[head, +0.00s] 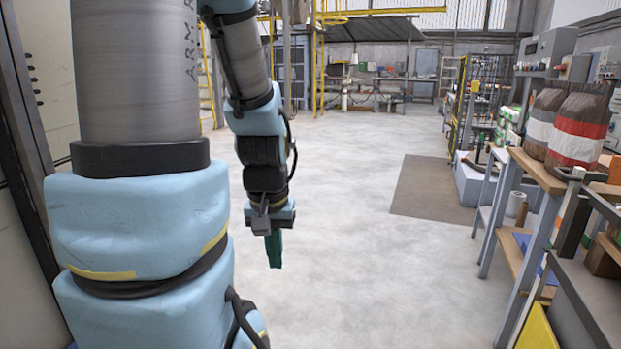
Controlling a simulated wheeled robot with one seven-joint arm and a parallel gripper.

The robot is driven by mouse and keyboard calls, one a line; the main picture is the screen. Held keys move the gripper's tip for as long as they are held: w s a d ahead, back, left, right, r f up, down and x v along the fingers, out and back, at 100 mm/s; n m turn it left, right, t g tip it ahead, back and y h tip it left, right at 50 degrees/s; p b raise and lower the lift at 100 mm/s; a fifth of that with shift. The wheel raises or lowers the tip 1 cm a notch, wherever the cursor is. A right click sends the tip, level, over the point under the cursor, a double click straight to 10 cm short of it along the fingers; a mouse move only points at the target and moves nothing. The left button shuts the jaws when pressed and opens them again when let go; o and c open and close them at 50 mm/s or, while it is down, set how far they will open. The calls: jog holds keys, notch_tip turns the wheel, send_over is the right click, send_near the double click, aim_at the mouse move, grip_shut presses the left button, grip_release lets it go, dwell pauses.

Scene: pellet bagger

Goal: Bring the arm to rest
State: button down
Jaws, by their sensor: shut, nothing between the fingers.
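My arm fills the left of the head view, with grey tubes and light blue joint covers. Its forearm hangs down from the top, left of the picture's middle. My gripper (273,250) is at its lower end and points down at the floor. The green fingers look closed together, with nothing visible between them. The gripper hangs over bare floor and touches nothing that I can see.
The concrete floor (350,230) is open ahead and right of my gripper. A brown mat (433,189) lies right of the middle. A workbench (538,172) with bags (577,130) stands along the right. Yellow frames and benches (385,90) stand far back. A wall panel is close at left.

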notch_tip(320, 180, up, 24)
jog(key=p, duration=2.1)
jog(key=shift+f, duration=0.15)
